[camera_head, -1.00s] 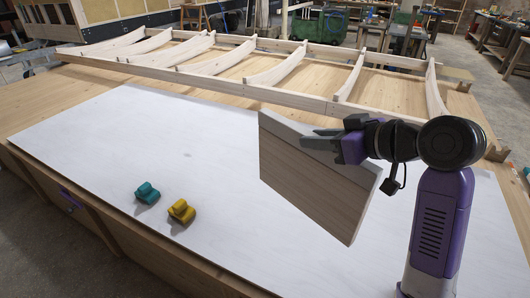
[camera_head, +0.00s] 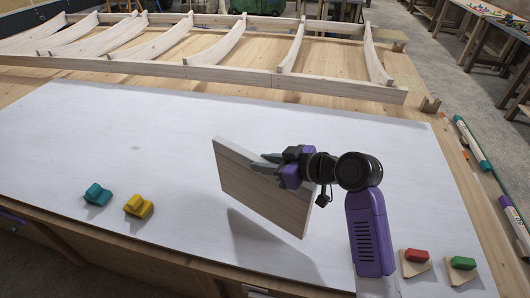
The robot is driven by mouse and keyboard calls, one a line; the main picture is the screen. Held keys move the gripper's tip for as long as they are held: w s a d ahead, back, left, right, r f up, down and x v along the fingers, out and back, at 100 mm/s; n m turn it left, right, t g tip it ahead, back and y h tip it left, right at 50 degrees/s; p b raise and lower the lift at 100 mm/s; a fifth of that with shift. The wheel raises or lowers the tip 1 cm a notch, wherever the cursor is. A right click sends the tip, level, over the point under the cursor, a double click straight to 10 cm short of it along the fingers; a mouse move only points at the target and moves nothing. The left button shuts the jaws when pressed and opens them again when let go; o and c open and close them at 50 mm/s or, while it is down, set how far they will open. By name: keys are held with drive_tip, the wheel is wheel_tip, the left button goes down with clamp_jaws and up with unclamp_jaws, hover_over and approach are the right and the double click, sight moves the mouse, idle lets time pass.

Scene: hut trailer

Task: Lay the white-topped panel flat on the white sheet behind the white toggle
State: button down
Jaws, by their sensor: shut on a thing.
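The panel (camera_head: 262,195) is a wooden board with a pale strip along its upper edge. My gripper (camera_head: 268,163) is shut on its upper edge and holds it on edge, tilted, over the white sheet (camera_head: 110,135). A shadow lies on the sheet below and left of the panel, and the panel looks raised off it. No toggle that I can clearly call white shows. A small pale thing (camera_head: 257,292) is cut off at the bottom edge, and I cannot tell what it is.
A teal toggle (camera_head: 97,194) and a yellow toggle (camera_head: 138,206) sit at left on the sheet. A red toggle (camera_head: 416,256) and a green toggle (camera_head: 463,263) sit at right on wooden bases. A ribbed wooden frame (camera_head: 210,75) lies behind.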

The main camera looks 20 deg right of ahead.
drive_tip(key=shift+f, duration=2)
drive_tip(key=c, duration=1.2)
unclamp_jaws()
drive_tip(key=shift+f, duration=0.2)
drive_tip(key=shift+r, duration=0.1)
drive_tip(key=b+v, duration=0.1)
drive_tip(key=v, duration=1.1)
